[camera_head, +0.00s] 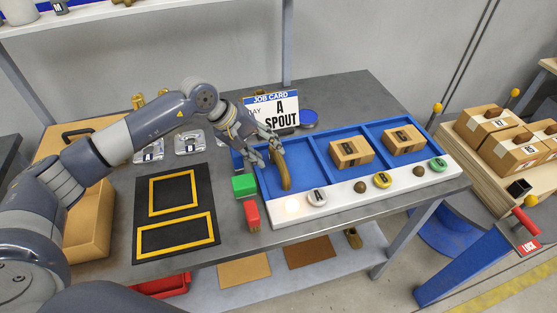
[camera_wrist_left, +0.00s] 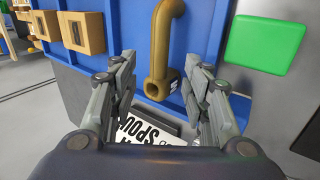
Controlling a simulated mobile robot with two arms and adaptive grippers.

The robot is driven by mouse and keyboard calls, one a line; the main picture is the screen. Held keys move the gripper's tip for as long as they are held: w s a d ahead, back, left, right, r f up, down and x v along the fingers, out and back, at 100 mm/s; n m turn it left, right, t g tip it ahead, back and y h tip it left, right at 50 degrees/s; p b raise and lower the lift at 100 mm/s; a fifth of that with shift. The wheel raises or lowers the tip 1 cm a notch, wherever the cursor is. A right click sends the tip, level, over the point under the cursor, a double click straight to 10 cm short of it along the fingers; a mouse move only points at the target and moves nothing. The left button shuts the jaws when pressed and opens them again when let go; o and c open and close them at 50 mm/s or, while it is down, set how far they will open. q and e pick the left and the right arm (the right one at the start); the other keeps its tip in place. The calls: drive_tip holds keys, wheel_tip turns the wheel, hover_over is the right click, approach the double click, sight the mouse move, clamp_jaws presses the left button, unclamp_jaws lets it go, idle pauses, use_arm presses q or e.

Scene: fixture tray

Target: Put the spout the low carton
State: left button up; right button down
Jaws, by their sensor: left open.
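The spout, a bent brass-coloured pipe (camera_head: 284,176), stands or leans in the left compartment of the blue tray (camera_head: 312,160). My left gripper (camera_head: 267,156) is open just above and beside its upper end. In the left wrist view, the spout (camera_wrist_left: 158,62) shows between the two spread fingers (camera_wrist_left: 162,88), with its round opening towards me and no clear contact. Small cartons sit in the middle (camera_head: 351,153) and right (camera_head: 403,140) compartments. A larger cardboard carton (camera_head: 88,226) is at the left edge, partly behind my arm. I cannot tell which is the low carton. My right gripper is not in view.
A job card (camera_head: 272,112) reading "A SPOUT" stands behind the tray. Green (camera_head: 244,185) and red (camera_head: 252,215) blocks are left of the tray. A black mat with yellow frames (camera_head: 175,238) lies flat and empty. More cartons (camera_head: 486,126) stand on the right bench.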

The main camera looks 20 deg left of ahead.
sight(278, 160)
use_arm(q)
drive_tip(key=p+x, duration=0.2)
drive_tip(key=x, duration=0.2)
drive_tip(key=shift+d+f+p, duration=0.1)
drive_tip(key=shift+d+p, duration=0.1)
drive_tip(key=shift+p, duration=0.1)
drive_tip(key=shift+w+d+f, duration=0.15)
drive_tip(key=shift+d+f, duration=0.05)
drive_tip(key=shift+f, duration=0.2)
clamp_jaws()
drive_tip(key=shift+r, duration=0.1)
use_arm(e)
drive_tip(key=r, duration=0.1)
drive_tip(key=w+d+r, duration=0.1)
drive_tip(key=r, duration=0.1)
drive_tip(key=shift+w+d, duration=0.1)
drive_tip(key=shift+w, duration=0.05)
